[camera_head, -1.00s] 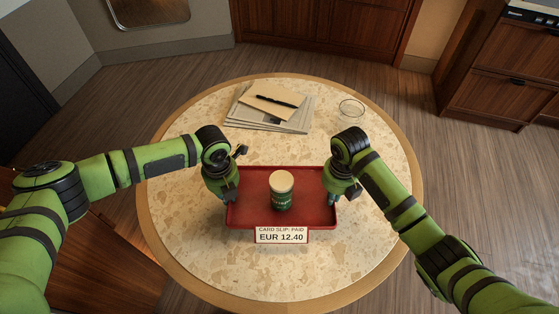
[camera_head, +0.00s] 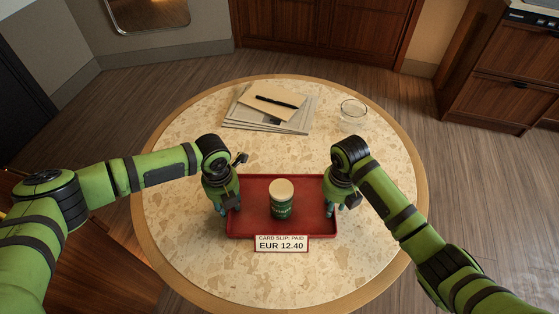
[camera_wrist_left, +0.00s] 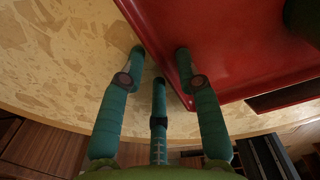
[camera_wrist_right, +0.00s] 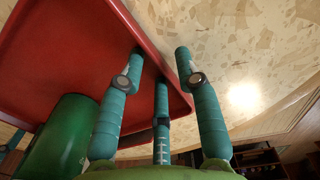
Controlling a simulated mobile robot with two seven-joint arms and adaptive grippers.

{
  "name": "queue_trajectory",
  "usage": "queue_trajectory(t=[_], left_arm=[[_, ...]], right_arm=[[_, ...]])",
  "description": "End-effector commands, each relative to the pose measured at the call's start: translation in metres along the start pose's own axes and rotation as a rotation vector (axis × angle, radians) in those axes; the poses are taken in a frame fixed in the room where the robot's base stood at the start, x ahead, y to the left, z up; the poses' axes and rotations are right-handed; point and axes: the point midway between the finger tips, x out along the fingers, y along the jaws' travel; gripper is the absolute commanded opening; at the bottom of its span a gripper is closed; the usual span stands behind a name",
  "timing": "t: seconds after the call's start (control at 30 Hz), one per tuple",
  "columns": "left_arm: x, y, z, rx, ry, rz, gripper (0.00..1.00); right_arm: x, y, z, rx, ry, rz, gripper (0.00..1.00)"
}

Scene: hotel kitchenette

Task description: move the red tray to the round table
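The red tray (camera_head: 255,222) lies flat on the round table (camera_head: 190,262), near its middle. A green can with a cream lid (camera_head: 281,203) stands upright in the tray. A sign reading EUR 12.40 (camera_head: 281,243) shows at the tray's front edge. My left gripper (camera_head: 230,208) is at the tray's left side, my right gripper (camera_head: 338,206) at its right side. In the wrist views, the tray's rim runs between the spread fingers of the left gripper (camera_wrist_left: 160,54) and of the right gripper (camera_wrist_right: 160,54). Both look open around the rim.
Papers (camera_head: 240,120) with an envelope and black pen (camera_head: 277,101) lie at the table's back left. A clear glass bowl (camera_head: 353,112) stands at the back right. Table is free in front of the tray. Wooden drawers (camera_head: 500,90) stand at the right.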

Motion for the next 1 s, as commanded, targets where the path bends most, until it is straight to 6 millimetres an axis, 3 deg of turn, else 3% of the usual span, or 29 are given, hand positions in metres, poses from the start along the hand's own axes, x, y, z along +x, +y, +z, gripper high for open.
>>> queue_trajectory(t=[0.17,0.6,0.83,1.0], left_arm=[[-0.02,0.0,0.002,0.0,-0.004,-0.002,0.34],[-0.105,0.0,0.001,-0.001,-0.003,-0.001,0.34],[-0.12,0.0,0.0,0.0,-0.001,-0.001,0.34],[-0.12,0.0,0.0,-0.001,-0.001,0.0,0.34]], right_arm=[[0.0,0.0,0.0,0.0,0.0,0.0,0.34],[0.0,0.0,0.0,0.0,0.0,0.0,0.34],[-0.005,0.0,0.001,0.0,-0.002,0.0,0.34],[-0.032,0.0,0.002,-0.001,-0.006,0.0,0.34]])
